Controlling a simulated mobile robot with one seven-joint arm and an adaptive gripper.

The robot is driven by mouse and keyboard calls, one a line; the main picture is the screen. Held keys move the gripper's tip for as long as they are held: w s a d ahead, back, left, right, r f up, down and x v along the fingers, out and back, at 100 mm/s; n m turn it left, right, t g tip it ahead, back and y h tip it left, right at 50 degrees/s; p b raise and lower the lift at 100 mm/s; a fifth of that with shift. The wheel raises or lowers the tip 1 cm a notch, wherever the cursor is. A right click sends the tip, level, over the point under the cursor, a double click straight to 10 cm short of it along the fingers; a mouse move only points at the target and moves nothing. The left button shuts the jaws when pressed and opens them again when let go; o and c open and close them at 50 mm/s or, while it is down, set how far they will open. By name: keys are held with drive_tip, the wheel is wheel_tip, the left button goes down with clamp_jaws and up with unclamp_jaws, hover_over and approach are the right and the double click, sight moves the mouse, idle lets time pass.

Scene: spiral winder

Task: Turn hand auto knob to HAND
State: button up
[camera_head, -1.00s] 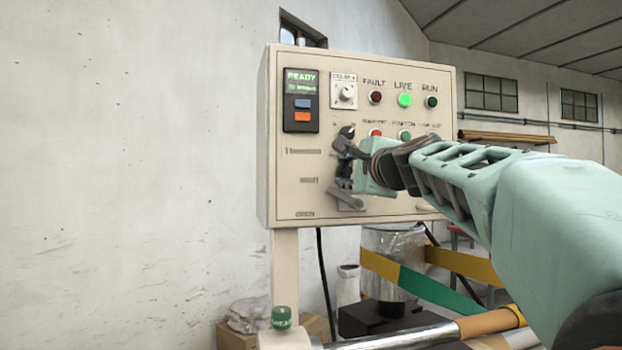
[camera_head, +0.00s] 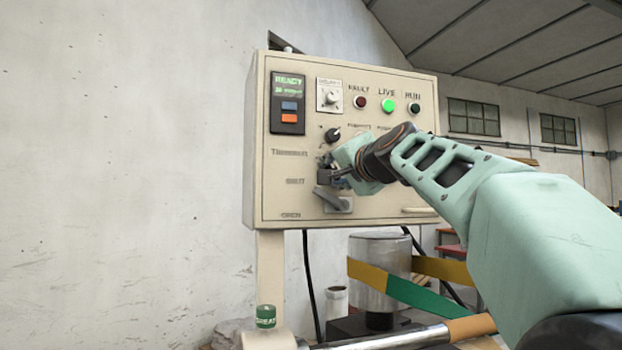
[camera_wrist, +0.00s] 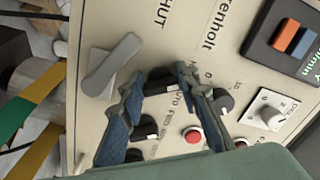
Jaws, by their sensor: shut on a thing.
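The cream control panel (camera_head: 257,175) fills the middle of the head view. My gripper (camera_head: 327,170) is at its lower middle, below a black knob (camera_head: 333,135) and above a grey lever (camera_head: 338,203). In the wrist view my gripper (camera_wrist: 162,95) has its two dark fingers on either side of a small black knob (camera_wrist: 158,87), closed on it. I take this to be the hand auto knob; its pointing direction and most lettering are covered by the fingers. The grey lever (camera_wrist: 112,65) lies left of the fingers there.
A green lamp (camera_head: 388,106) is lit.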

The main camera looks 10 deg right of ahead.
drive_tip(key=shift+n, duration=0.3)
drive_tip(key=o, duration=0.9)
